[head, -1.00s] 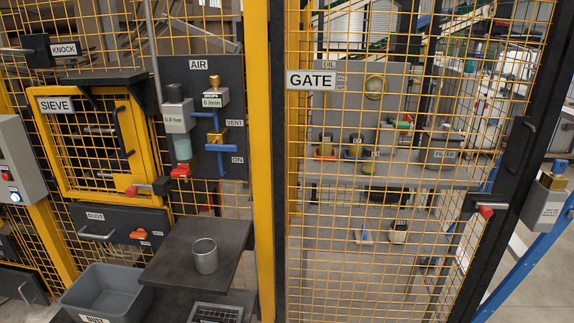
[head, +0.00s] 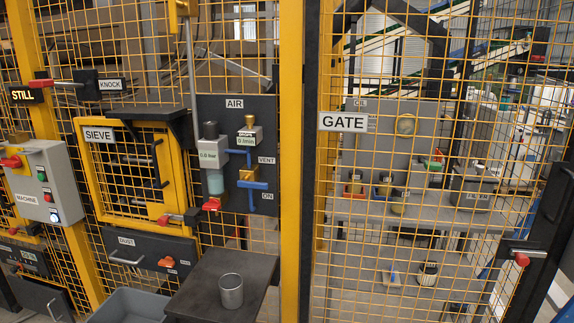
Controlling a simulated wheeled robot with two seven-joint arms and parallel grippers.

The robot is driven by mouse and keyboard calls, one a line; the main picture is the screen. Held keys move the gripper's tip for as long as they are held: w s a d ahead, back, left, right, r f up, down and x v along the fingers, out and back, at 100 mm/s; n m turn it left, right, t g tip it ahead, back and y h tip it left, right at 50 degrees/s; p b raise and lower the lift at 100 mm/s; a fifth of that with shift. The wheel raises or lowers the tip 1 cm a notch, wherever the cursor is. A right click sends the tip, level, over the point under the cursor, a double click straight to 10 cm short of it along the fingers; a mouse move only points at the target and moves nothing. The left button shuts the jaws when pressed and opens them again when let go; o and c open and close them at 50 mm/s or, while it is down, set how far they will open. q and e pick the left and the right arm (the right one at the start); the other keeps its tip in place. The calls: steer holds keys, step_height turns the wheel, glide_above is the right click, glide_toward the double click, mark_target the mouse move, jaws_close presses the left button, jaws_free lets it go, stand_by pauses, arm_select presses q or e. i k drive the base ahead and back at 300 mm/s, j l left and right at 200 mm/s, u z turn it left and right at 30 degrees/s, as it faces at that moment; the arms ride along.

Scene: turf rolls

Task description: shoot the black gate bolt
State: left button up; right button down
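The gate (head: 420,215) is a yellow mesh panel in a dark frame, at the right of the head view, with a white GATE sign (head: 342,122) at its upper left. The black gate bolt (head: 522,245) sits on the gate's dark right upright, with a red knob (head: 522,259) at its front. A dark pull handle (head: 556,196) is above it on the same upright. I cannot tell whether the bolt's bar reaches into a keeper. Neither of my grippers is in view.
A yellow post (head: 293,160) stands left of the gate. Left of it are the AIR panel (head: 236,190), the yellow-framed SIEVE door (head: 90,185), and a dark shelf (head: 205,285) with a metal cup (head: 231,291). A grey bench (head: 440,208) stands behind the mesh.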

mark_target(521, 258)
steer(key=z, duration=1.4)
steer(key=i+l+z, duration=0.1)
